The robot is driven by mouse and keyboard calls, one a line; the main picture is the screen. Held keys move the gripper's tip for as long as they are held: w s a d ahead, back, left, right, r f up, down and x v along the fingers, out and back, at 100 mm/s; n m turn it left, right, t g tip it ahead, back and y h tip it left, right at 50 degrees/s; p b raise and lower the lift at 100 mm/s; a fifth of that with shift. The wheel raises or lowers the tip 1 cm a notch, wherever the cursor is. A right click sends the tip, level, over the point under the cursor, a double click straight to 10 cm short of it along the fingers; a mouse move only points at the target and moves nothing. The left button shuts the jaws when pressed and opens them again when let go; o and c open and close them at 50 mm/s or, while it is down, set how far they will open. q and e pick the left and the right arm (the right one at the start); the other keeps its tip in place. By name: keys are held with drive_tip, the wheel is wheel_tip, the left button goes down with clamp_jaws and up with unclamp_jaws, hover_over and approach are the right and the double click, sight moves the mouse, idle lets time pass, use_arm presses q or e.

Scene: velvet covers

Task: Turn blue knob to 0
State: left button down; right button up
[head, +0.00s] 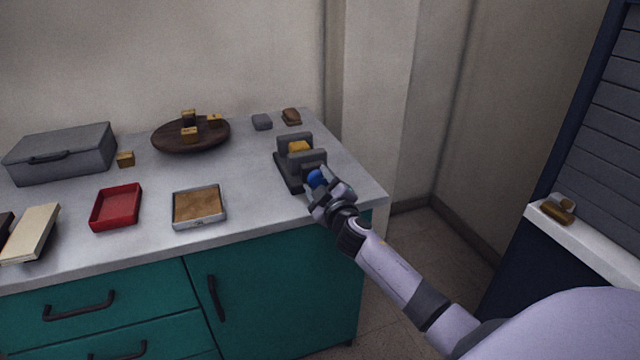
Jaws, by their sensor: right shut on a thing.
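The blue knob (316,179) is on the near side of a dark grey device (287,170), which holds a yellow block (299,147) and stands near the right end of the counter. My right gripper (322,187) is at the knob and shut on it. The fingers partly cover the knob, and its mark or number scale cannot be made out. My left gripper is not in view.
On the grey counter (255,222) are a red tray (117,207), a framed tan tray (199,221), a round dark board (165,140) with small wooden blocks, and a grey case (60,155). A white ledge (590,246) is at right.

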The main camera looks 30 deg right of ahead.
drive_tip(key=n, duration=0.5)
drive_tip(key=shift+f+n, duration=0.1)
drive_tip(key=shift+n, duration=0.2)
drive_tip(key=n, duration=0.4)
drive_tip(key=shift+n, duration=0.4)
drive_tip(key=o, duration=1)
drive_tip(key=shift+o, duration=0.2)
